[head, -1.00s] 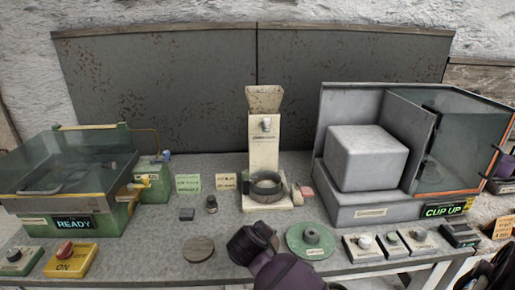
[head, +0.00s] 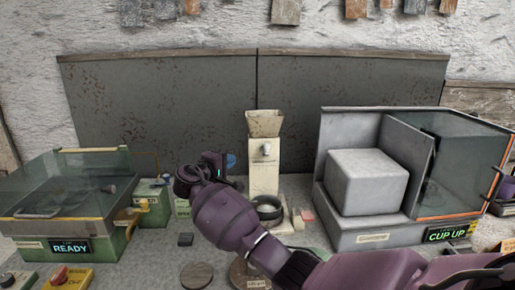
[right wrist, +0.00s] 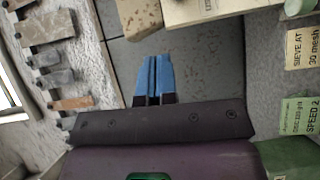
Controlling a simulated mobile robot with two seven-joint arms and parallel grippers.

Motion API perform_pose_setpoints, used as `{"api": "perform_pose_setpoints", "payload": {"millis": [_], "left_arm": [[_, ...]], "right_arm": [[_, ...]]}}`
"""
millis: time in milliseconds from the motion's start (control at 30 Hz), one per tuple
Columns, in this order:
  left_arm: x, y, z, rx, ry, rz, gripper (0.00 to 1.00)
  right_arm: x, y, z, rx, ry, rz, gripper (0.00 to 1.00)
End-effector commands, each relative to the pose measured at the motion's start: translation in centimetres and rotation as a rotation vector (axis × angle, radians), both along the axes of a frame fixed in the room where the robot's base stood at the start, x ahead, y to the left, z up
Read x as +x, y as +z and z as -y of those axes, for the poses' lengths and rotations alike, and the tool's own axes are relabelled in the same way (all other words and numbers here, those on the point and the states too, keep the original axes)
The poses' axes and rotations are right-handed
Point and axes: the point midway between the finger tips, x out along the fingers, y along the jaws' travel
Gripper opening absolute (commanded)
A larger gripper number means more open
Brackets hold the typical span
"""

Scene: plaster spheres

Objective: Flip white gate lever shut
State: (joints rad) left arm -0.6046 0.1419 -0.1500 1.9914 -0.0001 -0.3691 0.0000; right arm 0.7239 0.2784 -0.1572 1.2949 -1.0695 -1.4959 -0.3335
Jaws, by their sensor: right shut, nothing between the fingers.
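The cream dispenser (head: 264,172) stands at the middle back of the bench, with a tan hopper (head: 265,123) on top. A small whitish knob or lever (head: 266,149) shows on its upper front; its exact setting is too small to tell. My right gripper (head: 231,160) is raised to the left of the dispenser, apart from it in the head view. Its blue fingers (right wrist: 153,80) are shut and empty in the right wrist view. The dispenser's cream body (right wrist: 205,10) shows at the top of that view. My left gripper is not in view.
A green glass-lidded machine (head: 65,200) reading READY stands at left. A grey cabinet (head: 345,230) with a glass side and a CUP UP display stands at right. A dark ring (head: 268,205) sits before the dispenser. My right arm covers much of the front right bench.

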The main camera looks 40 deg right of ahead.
Motion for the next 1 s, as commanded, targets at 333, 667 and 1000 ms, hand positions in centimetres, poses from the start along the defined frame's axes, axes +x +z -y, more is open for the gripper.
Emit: {"api": "perform_pose_setpoints", "payload": {"millis": [333,667,1000], "left_arm": [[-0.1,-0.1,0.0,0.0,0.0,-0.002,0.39],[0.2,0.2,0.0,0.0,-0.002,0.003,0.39],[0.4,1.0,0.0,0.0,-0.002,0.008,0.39]], "right_arm": [[0.4,0.9,0.0,-0.021,-0.006,0.002,0.0],[0.9,0.9,1.3,-0.021,-0.008,0.0,0.0],[3.1,0.7,6.6,-0.021,-0.008,0.001,0.0]]}}
